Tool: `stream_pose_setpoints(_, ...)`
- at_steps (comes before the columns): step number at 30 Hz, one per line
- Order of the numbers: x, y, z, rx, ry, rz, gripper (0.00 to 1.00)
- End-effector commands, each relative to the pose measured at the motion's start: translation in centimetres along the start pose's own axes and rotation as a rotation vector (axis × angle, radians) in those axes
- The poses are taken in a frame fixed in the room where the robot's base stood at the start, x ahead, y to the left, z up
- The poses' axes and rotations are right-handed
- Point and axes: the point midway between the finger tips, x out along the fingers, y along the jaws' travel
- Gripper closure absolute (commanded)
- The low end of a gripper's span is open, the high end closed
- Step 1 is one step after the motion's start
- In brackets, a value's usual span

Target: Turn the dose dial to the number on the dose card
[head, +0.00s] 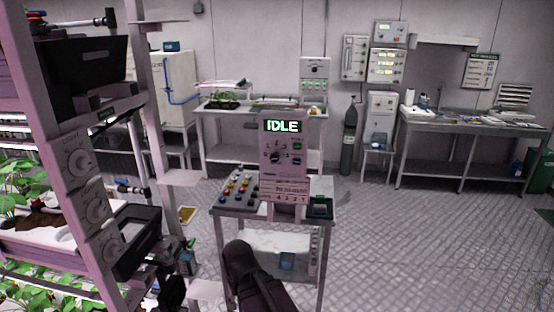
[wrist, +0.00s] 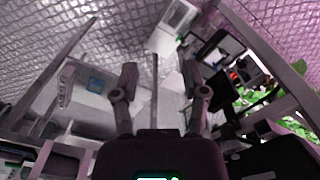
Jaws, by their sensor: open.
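A grey control panel (head: 296,160) stands on a small cart, with a lit display (head: 283,126) reading IDLE. A round dial with a dark knob (head: 275,157) sits below the display, with marks around it too small to read. A pale card (head: 291,191) with a row of small figures is on the panel's lower front; I cannot read it surely. My dark arm rises from the bottom centre in the head view, in front of the cart. In the wrist view my gripper (wrist: 158,80) has its fingers spread with nothing between them. It is apart from the dial.
Coloured buttons (head: 240,187) are left of the panel, and a dark tray (head: 319,207) is to its right. A plant rack with several dials (head: 79,161) and a black bin (head: 138,240) stands close on the left. The floor (head: 430,235) to the right is clear.

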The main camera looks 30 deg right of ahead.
Motion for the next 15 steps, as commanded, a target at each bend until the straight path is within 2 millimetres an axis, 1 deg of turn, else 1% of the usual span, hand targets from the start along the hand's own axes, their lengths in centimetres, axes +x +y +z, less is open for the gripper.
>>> stream_pose_setpoints(2,0.0,0.0,0.0,0.000,0.000,0.000,0.43)
stream_pose_setpoints(4,0.0,0.0,0.0,0.000,0.001,0.000,0.25)
stream_pose_setpoints(5,0.0,0.0,0.0,-0.001,0.002,-0.001,0.23)
stream_pose_setpoints(8,0.0,-0.1,-0.3,-0.006,0.016,-0.006,0.23)
stream_pose_setpoints(11,0.0,-0.3,-1.0,-0.018,0.052,-0.020,0.23)
stream_pose_setpoints(12,0.0,-0.8,-1.4,-0.022,0.073,-0.028,0.23)
stream_pose_setpoints(15,-0.1,-1.4,-2.9,-0.047,0.150,-0.054,0.23)
